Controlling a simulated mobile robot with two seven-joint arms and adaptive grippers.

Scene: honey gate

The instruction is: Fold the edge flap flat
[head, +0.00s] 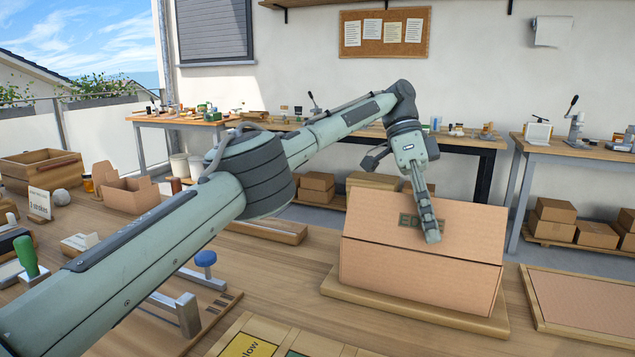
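A cardboard piece (400,268) rests on a wooden board (420,312) at the right of the bench. Its upper panel is the edge flap (465,225), which rises from a crease and leans back, with dark lettering partly covered by my fingers. The lower panel slopes toward the front. My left gripper (432,238) points down over the middle of the flap, its fingertips near the crease. Its fingers overlap in this view, so their opening is unclear, as is whether they touch the cardboard. My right gripper is not in view.
A framed flat panel (580,300) lies right of the board. A metal clamp fixture with a blue knob (205,258) stands left, under my arm. A yellow-labelled tray (245,345) lies at the front. An open cardboard box (130,193) and a green-handled tool (27,258) are farther left.

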